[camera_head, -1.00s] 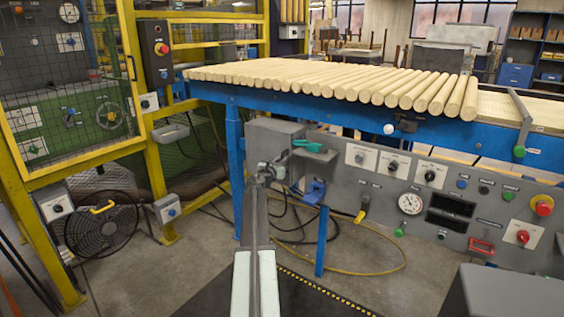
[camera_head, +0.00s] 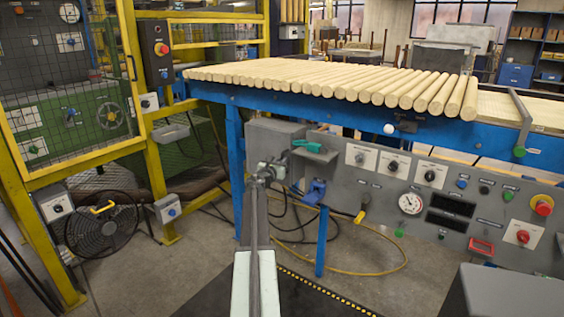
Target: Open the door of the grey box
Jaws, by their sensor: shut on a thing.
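The grey box (camera_head: 262,132) is at the left end of the grey control panel, under the blue-framed conveyor. Its door looks closed, and no open gap shows. My arm reaches forward from the bottom middle of the view. My gripper (camera_head: 268,171) is at the lower front of the box. It is shut on a small part there, which looks like the door's handle. The jaws hide most of that part, so its shape cannot be told.
A green lever (camera_head: 308,146) sits just right of my gripper, with a blue fitting (camera_head: 315,190) below it. Cables hang under the panel. The panel (camera_head: 385,200) carries knobs, a gauge and buttons. A black fan (camera_head: 103,224) stands by the yellow frame at left.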

